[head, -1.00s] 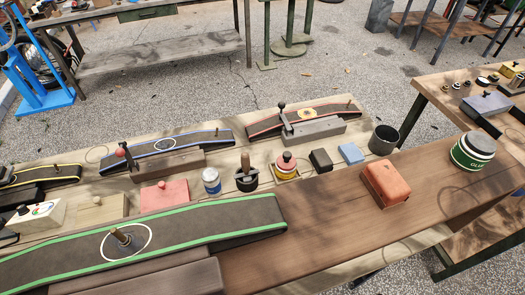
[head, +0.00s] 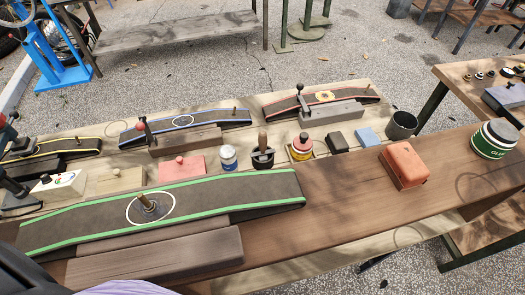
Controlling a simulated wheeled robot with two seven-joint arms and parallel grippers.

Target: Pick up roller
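I cannot tell for certain which thing is the roller. A short tool with an upright wooden handle and a dark base (head: 263,155) stands mid-bench in the head view. Left of it is a white and blue can (head: 229,158). Right of it is a red, yellow and black knobbed piece (head: 301,148). Nothing is seen holding any of them. Neither of my grippers can be made out. A dark shape and a lavender shape at the bottom left look like parts of my own body.
A green-edged belt ramp (head: 170,205) fills the bench's near left. Blue-edged (head: 185,127) and red-edged (head: 320,100) ramps lie behind. A red box (head: 404,165), a dark cup (head: 401,125) and a green-banded canister (head: 494,140) stand right. Bare wood (head: 345,205) lies in front.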

